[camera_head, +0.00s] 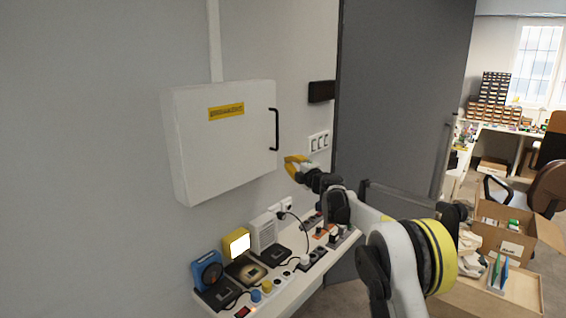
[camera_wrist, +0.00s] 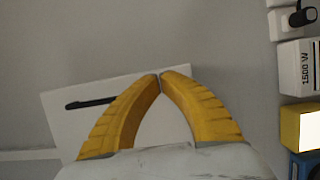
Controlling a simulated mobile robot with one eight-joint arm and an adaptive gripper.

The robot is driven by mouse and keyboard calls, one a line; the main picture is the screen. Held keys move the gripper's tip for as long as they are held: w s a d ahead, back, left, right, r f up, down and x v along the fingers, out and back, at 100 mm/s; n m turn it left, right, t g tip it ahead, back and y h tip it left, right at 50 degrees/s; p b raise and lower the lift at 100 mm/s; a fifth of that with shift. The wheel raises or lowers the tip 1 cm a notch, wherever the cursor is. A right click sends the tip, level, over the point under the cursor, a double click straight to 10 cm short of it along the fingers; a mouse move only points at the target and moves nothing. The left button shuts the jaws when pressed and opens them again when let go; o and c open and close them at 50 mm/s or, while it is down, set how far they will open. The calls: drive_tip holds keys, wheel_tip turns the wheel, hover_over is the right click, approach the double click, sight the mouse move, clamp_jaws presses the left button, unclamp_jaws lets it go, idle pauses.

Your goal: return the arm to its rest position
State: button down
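My gripper (camera_head: 292,163) is at the end of my raised arm, in front of the wall in the head view, just right of the white wall cabinet's lower right edge. In the wrist view my gripper (camera_wrist: 161,76) shows two yellow curved fingers with their tips together and nothing between them. The white cabinet (camera_head: 225,145) has a black handle (camera_head: 275,129) and a yellow label. In the wrist view the cabinet (camera_wrist: 75,122) lies behind the fingers, with its black handle (camera_wrist: 90,103) left of them. The cabinet door looks closed.
Below stands a narrow shelf (camera_head: 284,301) with a blue device (camera_head: 207,271), a lit yellow lamp (camera_head: 237,244), a white box (camera_head: 263,232) and several switches. A grey door (camera_head: 400,110) stands behind my arm. Open cartons (camera_head: 500,245) are at the right.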

drive_tip(key=s+d+r+m+t+h+b, duration=0.1)
drive_tip(key=s+d+r+m+t+h, duration=0.35)
drive_tip(key=s+d+r+m, duration=0.75)
drive_tip(key=s+d+f+m+g+h+b, duration=0.1)
drive_tip(key=s+d+m+g+h, duration=0.2)
drive_tip(key=s, duration=0.4)
drive_tip(key=s+d+f+m+g+h+b, duration=0.1)
drive_tip(key=s+d+h, duration=0.3)
drive_tip(key=s, duration=0.4)
drive_tip(key=s+a+f+m+g+y+b, duration=0.1)
drive_tip(key=s+f+m+g, duration=0.1)
drive_tip(key=s+f, duration=0.6)
drive_tip(key=s+a+f+m+g+y+b, duration=0.1)
drive_tip(key=s+a+f+m+g, duration=0.1)
drive_tip(key=s+f, duration=0.7)
drive_tip(key=s+a+f+m+g+y+b, duration=0.1)
drive_tip(key=s+f+g, duration=0.4)
drive_tip(key=s, duration=1.4)
wheel_tip(320, 180, down, 4)
drive_tip(key=a+m, duration=0.1)
drive_tip(key=m, duration=0.1)
drive_tip(key=shift+m, duration=0.3)
